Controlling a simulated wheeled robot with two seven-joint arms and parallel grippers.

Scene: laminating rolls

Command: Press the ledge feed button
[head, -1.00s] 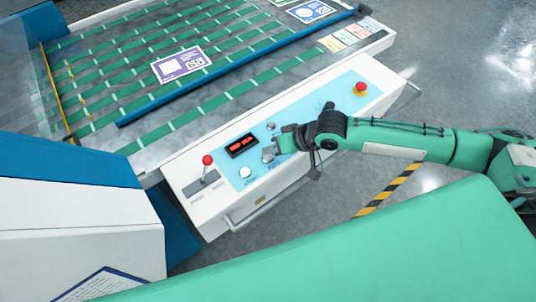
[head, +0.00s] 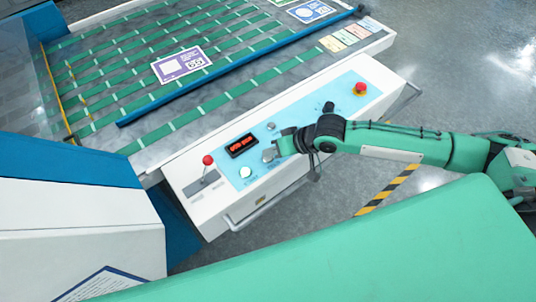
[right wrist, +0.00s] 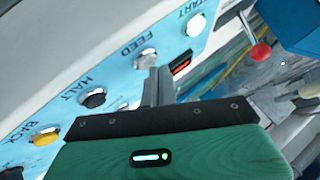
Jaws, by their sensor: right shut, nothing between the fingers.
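The feed button (right wrist: 146,59) is a round silver-white button labelled FEED on the light blue strip of the control panel, seen in the right wrist view. In the head view the feed button (head: 268,155) shows just left of my right gripper (head: 277,146). My right gripper is shut and empty. In the right wrist view its fingertips (right wrist: 158,72) are right beside the feed button's lower right edge; I cannot tell whether they touch it. My left gripper is not in view.
The start button (right wrist: 196,25) is on one side of feed, the black halt button (right wrist: 93,97) and yellow back button (right wrist: 46,136) on the other. A red-knobbed lever (head: 208,161), red display (head: 241,145) and red emergency button (head: 361,88) are on the panel (head: 320,95).

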